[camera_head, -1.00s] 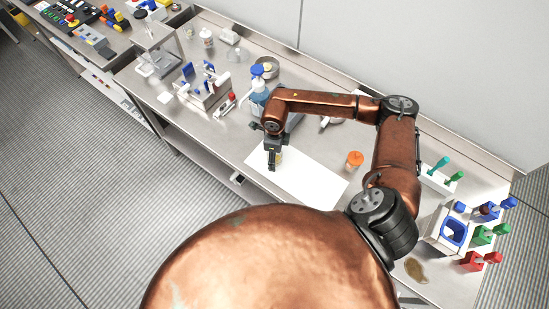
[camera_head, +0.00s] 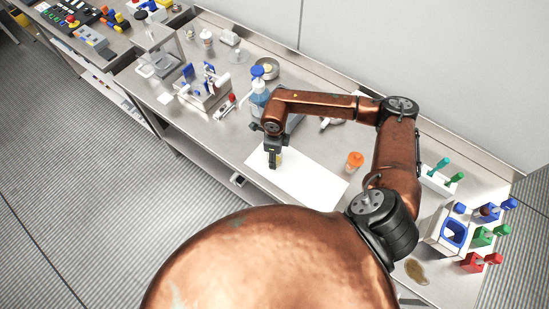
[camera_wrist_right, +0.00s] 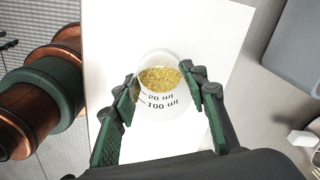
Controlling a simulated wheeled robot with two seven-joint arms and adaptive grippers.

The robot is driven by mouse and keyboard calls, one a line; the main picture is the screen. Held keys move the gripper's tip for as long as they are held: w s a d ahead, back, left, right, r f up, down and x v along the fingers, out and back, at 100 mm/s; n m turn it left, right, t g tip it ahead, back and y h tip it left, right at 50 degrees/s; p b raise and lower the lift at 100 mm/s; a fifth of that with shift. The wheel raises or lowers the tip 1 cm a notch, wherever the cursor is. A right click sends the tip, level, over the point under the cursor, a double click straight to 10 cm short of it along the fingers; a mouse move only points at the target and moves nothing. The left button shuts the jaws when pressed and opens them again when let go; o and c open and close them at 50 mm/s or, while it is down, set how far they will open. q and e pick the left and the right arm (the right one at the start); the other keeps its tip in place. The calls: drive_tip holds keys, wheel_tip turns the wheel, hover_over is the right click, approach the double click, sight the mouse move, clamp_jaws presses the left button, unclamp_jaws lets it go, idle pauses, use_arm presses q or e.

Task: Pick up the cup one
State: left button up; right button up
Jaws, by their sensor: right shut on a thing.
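In the right wrist view, the cup (camera_wrist_right: 158,118) is a clear measuring beaker with dark volume marks and yellow grains inside. My right gripper (camera_wrist_right: 161,82) has one finger against each side of it. In the head view, my right gripper (camera_head: 273,163) points down over the white sheet (camera_head: 312,178), and the cup is mostly hidden by the gripper. I cannot tell whether the cup rests on the sheet or is slightly raised. My left gripper is not in view.
A blue-topped bottle (camera_head: 258,95) stands behind the right gripper. An orange-capped jar (camera_head: 355,161) stands right of the sheet. Coloured scoops and holders (camera_head: 455,232) fill the right end. A white rack (camera_head: 204,90) stands farther left on the steel table.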

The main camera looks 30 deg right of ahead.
drive_tip(key=shift+r, duration=0.45)
wheel_tip(320, 180, up, 2)
drive_tip(key=shift+s+d+r+b, duration=0.1)
drive_tip(key=shift+r+b, duration=0.1)
drive_tip(key=shift+b, duration=0.3)
drive_tip(key=s+d+r+b, duration=0.1)
drive_tip(key=s+r, duration=0.8)
drive_tip(key=s, duration=0.4)
drive_tip(key=shift+s+d+r+b, duration=0.3)
drive_tip(key=shift+b, duration=0.05)
